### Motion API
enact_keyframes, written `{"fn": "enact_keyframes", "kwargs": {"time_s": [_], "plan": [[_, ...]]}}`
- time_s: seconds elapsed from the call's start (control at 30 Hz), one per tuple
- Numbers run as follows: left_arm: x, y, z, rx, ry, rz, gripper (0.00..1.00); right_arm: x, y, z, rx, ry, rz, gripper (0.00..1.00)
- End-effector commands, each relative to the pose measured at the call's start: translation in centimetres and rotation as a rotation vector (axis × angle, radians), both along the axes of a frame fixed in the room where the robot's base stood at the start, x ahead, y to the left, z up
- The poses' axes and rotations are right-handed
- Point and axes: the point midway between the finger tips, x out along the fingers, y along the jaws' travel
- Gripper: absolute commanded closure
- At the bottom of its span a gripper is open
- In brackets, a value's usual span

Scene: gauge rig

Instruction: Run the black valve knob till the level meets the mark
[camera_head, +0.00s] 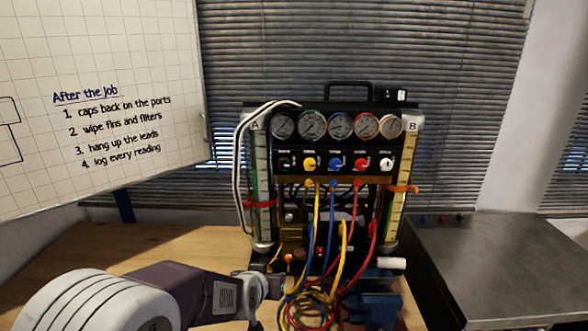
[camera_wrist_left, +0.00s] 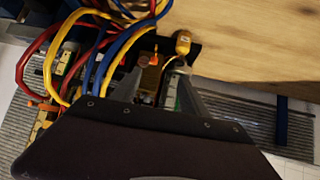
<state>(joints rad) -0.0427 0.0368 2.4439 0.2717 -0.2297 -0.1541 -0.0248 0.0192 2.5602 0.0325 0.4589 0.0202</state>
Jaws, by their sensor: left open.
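The gauge rig (camera_head: 340,182) stands upright on the bench. A black knob (camera_head: 285,162) is leftmost in the row under the dials. Tube A (camera_head: 262,175) is at the rig's left with a red band (camera_head: 260,204) around it; tube B (camera_head: 395,205) is at the right with an orange marker (camera_head: 403,189). I cannot make out either liquid level. My left gripper (camera_head: 277,279) is low at the rig's left front, well below the black knob. In the left wrist view its open fingers (camera_wrist_left: 158,76) are near a brass block (camera_wrist_left: 150,78); contact is unclear. My right gripper is out of view.
Yellow, blue and red hoses (camera_head: 318,225) hang down the rig's front and coil below. A blue vise-like thing (camera_head: 372,310) is at the lower right. The wooden bench (camera_head: 150,245) is clear at left; a grey-topped cabinet (camera_head: 500,255) stands at right.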

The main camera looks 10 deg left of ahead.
Motion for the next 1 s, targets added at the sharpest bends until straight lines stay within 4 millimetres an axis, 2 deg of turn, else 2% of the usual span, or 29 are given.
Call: {"fn": "enact_keyframes", "kwargs": {"time_s": [0.03, 0.1, 0.2, 0.27, 0.33, 0.4, 0.57, 0.8, 1.0], "plan": [[3.1, 0.4, 4.9, 0.009, -0.168, 0.04, 0.48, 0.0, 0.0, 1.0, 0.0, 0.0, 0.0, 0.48], [6.3, 1.3, 11.6, 0.025, -0.397, 0.113, 0.48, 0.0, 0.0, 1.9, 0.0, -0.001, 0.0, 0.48], [8.4, 1.9, 19.5, 0.032, -0.637, 0.21, 0.48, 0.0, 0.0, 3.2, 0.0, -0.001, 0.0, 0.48], [9.0, 1.0, 22.6, 0.007, -0.71, 0.238, 0.48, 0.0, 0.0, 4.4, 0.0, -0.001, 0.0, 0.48], [9.4, -1.0, 22.7, -0.009, -0.699, 0.203, 0.48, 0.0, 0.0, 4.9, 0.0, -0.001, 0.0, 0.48], [9.4, -1.5, 22.4, -0.011, -0.695, 0.192, 0.48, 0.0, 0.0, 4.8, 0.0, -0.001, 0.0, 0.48], [10.2, -1.3, 22.2, -0.011, -0.693, 0.193, 0.48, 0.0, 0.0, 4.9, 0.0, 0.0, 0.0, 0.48], [15.1, -0.2, 22.4, -0.011, -0.692, 0.193, 0.48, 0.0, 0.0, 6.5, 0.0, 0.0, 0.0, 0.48], [17.7, 0.3, 22.2, -0.011, -0.693, 0.191, 0.48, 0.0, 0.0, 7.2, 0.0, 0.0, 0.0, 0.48]]}}
